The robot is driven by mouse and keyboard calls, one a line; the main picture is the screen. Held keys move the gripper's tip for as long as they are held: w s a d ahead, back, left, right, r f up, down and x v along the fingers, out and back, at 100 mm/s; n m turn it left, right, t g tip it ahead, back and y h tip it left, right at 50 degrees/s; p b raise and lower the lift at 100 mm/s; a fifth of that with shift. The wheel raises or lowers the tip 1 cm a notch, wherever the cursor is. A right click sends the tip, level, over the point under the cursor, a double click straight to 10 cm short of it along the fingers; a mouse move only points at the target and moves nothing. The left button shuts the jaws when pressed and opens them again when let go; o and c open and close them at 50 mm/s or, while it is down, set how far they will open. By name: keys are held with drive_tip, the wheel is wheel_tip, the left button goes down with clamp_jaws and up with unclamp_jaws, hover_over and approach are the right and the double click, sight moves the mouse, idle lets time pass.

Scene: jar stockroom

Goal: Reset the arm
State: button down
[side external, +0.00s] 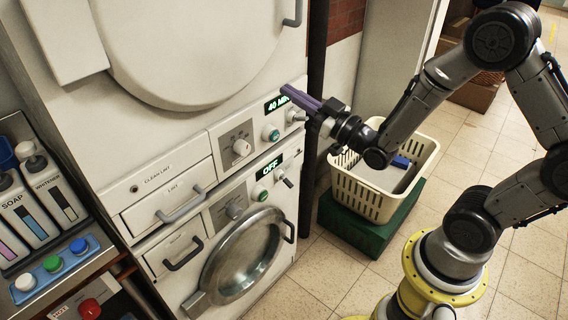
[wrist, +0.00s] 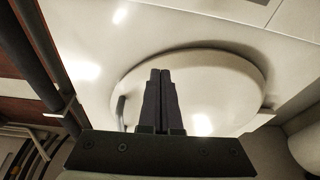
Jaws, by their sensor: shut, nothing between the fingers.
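My gripper (side external: 287,91) is shut and empty in the side external view, its purple-grey fingers pointing left toward the stacked washer and dryer. The fingertips are close to the dryer's control panel, near a display reading "40 MIN" (side external: 277,103); I cannot tell whether they touch it. In the wrist view the two fingers of my gripper (wrist: 160,74) lie together with nothing between them, in front of the round white dryer door (wrist: 225,85).
A cream basket (side external: 366,200) on a green base (side external: 352,232) stands under my forearm. Bottles (side external: 45,192) stand on a shelf at left. Tiled floor (side external: 500,160) is clear at right.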

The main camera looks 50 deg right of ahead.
drive_tip(key=s+a+r+g+h, duration=0.1)
drive_tip(key=s+r+g, duration=0.35)
drive_tip(key=r, duration=0.75)
drive_tip(key=s+f+g, duration=0.5)
drive_tip(key=s+f, duration=0.1)
drive_tip(key=s, duration=0.4)
drive_tip(key=s+f+m+g, duration=0.1)
drive_tip(key=s+f+g, duration=0.4)
drive_tip(key=s, duration=0.6)
drive_tip(key=shift+a+f+m+g, duration=0.2)
drive_tip(key=shift+f+m+g, duration=0.15)
drive_tip(key=shift+f, duration=0.1)
